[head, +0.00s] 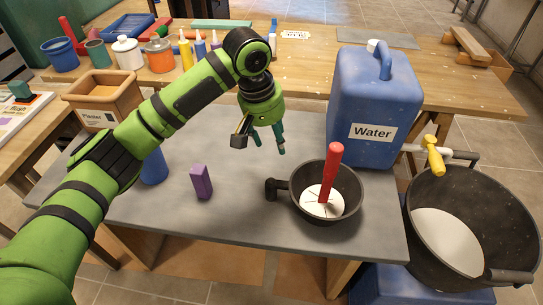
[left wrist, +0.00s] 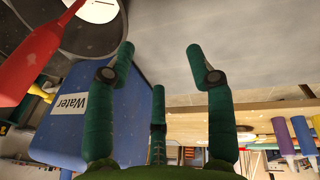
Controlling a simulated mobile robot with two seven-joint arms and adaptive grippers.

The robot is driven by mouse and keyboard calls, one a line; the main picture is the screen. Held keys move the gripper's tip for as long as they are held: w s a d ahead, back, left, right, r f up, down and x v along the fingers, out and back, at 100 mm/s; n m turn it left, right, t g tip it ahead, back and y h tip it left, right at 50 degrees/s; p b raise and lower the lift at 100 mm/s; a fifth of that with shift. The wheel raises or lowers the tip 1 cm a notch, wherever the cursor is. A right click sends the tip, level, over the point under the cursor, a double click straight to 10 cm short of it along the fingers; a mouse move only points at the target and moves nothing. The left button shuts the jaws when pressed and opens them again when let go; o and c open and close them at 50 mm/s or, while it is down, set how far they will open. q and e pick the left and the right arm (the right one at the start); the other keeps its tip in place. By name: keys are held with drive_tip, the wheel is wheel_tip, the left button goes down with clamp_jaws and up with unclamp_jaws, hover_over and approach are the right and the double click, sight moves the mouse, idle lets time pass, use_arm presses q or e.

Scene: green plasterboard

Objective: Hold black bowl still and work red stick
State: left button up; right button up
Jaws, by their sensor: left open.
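The black bowl (head: 350,208) sits on the grey tabletop, with a side handle (head: 275,189) pointing left. White material (head: 316,207) lies inside it. The red stick (head: 331,172) stands in the bowl, slightly tilted, its lower end in the white material. My left gripper (head: 268,145) hangs above the table, up and left of the bowl, open and empty, apart from both. In the left wrist view, my green fingers (left wrist: 160,62) are spread, the red stick (left wrist: 35,58) is at the left edge and part of the bowl (left wrist: 88,38) shows. My right gripper is in neither view.
A blue water container (head: 375,100) with a yellow tap (head: 433,156) stands behind the bowl. A large black tub (head: 480,205) is at right. A purple block (head: 201,182) and a blue cup (head: 153,168) stand left. The table's middle is clear.

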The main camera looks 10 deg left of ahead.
use_arm(q)
drive_tip(key=m+g+y, duration=0.2)
approach(271, 191)
drive_tip(key=shift+w+a, duration=0.1)
drive_tip(key=shift+w, duration=0.65)
drive_tip(key=shift+s+f, duration=0.15)
drive_tip(key=shift+f, duration=0.2)
wheel_tip(271, 191, down, 11)
drive_tip(key=shift+f, duration=0.25)
drive_tip(key=c, duration=0.3)
drive_tip(key=shift+c, duration=0.4)
clamp_jaws()
